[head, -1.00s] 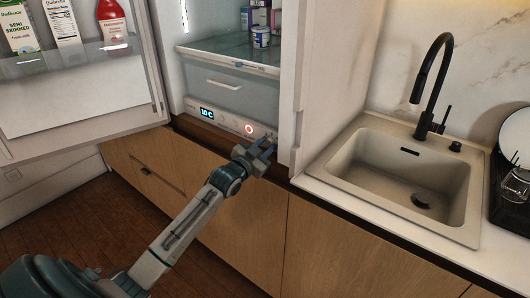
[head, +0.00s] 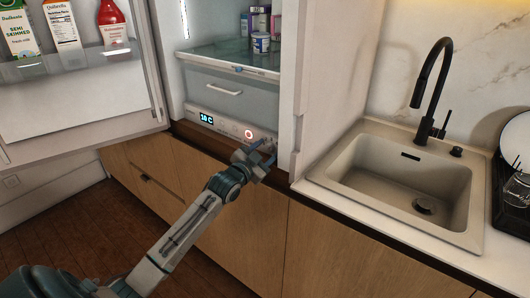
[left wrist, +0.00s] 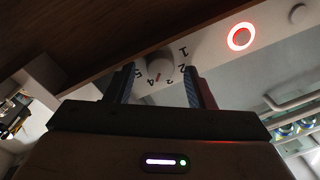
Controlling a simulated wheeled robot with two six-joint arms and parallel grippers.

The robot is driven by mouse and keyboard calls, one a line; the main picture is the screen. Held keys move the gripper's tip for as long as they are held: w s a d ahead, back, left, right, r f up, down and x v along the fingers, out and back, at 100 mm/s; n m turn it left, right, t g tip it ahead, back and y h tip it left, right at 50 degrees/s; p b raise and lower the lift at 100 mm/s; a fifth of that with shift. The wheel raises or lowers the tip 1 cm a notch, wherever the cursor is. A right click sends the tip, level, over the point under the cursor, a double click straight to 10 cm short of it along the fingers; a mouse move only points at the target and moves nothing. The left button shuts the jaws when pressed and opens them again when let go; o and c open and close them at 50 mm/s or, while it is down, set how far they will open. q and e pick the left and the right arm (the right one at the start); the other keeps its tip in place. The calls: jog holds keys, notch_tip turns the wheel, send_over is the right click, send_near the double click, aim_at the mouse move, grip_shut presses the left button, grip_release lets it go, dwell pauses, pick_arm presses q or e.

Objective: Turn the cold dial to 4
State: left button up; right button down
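In the head view my left gripper (head: 267,152) is at the right end of the control strip (head: 228,126) and hides the dial. My right gripper is not in view.
The strip has a lit display (head: 206,118) and a red-ringed button (head: 249,134), also in the left wrist view (left wrist: 241,37). The open fridge door (head: 80,110) stands left, with cartons and a red bottle. A side panel (head: 325,90) and sink (head: 400,185) are right.

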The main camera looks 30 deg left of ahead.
pick_arm(q)
jog(key=shift+s, duration=0.1)
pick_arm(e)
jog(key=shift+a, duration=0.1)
pick_arm(q)
jog(key=shift+s+f, duration=0.1)
jog(key=shift+s, duration=0.2)
jog(key=s+b, duration=0.2)
jog(key=s, duration=0.8)
jog(key=shift+f, duration=0.15)
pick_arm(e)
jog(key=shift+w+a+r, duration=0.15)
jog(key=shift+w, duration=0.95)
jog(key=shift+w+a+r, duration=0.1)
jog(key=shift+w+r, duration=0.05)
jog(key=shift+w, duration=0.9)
pick_arm(q)
jog(key=shift+a, duration=0.15)
